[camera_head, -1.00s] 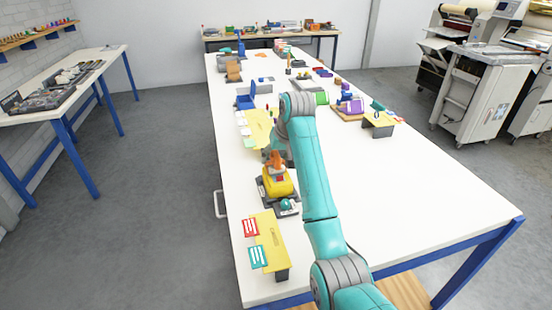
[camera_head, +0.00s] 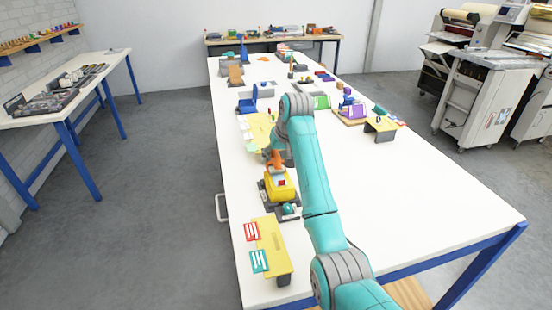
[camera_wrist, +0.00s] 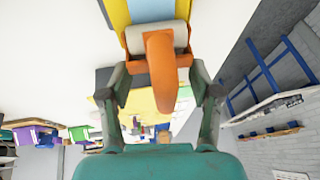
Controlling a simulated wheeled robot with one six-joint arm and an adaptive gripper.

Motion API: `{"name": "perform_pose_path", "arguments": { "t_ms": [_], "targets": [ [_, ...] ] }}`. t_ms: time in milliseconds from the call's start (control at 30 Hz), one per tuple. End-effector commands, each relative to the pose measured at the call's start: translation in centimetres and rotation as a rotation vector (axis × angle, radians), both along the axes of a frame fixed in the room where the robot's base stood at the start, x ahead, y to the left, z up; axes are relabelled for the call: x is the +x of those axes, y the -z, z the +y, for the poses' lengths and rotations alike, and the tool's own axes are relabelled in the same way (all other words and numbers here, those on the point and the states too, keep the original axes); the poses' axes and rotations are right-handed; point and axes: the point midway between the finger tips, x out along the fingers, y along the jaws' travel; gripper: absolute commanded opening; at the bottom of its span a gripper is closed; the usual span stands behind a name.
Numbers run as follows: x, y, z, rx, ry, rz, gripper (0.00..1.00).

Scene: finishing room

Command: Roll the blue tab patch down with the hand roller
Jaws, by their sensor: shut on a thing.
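The hand roller has an orange frame and handle (camera_wrist: 160,70) and a pale grey cylinder (camera_wrist: 137,43). My gripper (camera_wrist: 158,85) is shut on its orange handle. The blue tab patch (camera_wrist: 152,9) lies on a yellow block at the top edge of the wrist view. The roller's cylinder is at the patch's near end; I cannot tell whether it touches. In the head view the orange roller (camera_head: 276,159) is just behind the yellow block (camera_head: 279,191), which sits on a dark base.
A yellow stand (camera_head: 270,238) with red and teal cards is at the table's near left. Another yellow stand (camera_head: 258,128) is beyond the roller. The white table (camera_head: 420,200) is clear on the right.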

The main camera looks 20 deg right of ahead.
Motion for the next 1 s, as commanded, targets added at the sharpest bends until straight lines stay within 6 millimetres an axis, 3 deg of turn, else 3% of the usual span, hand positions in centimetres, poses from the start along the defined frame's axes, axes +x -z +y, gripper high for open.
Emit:
{"name": "perform_pose_path", "arguments": {
  "t_ms": [333, 1000],
  "targets": [
    [0.0, -0.6, 0.0, 0.000, 0.000, 0.000, 0.31],
    [0.0, -5.2, 0.0, 0.000, 0.000, -0.002, 0.30]
  ]
}}
